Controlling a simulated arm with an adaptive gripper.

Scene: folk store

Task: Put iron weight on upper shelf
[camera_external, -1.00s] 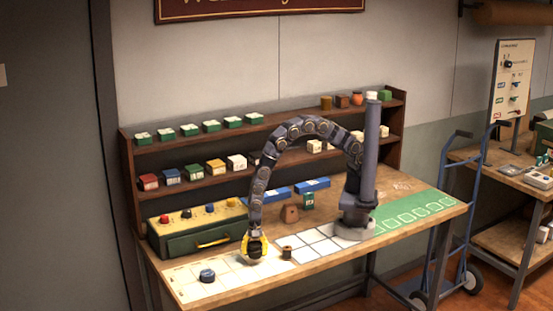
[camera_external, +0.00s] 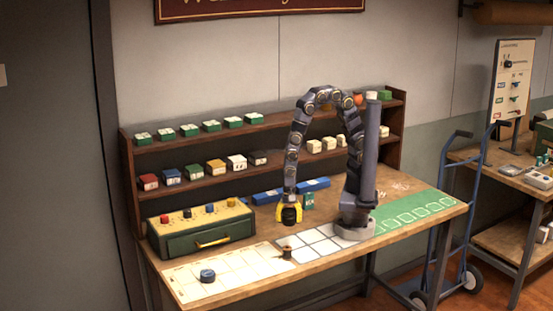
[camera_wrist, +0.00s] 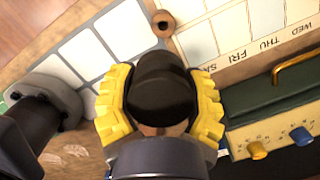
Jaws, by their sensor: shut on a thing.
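My gripper (camera_external: 289,214) hangs above the table in front of the shelf unit, pointing down. Its yellow fingers are shut on a dark, rounded iron weight (camera_wrist: 162,85), which also shows between the fingers in the external view (camera_external: 291,216). The weight is clear of the tabletop. The upper shelf (camera_external: 283,121) is the top board of the brown unit behind. Several green boxes (camera_external: 211,126) stand on its left part.
The lower shelf holds coloured boxes (camera_external: 216,166). A green and yellow case (camera_external: 190,238) stands at the table's left. A small brown spool (camera_external: 287,253) and a blue puck (camera_external: 207,275) sit on white grids. The upper shelf's middle looks clear.

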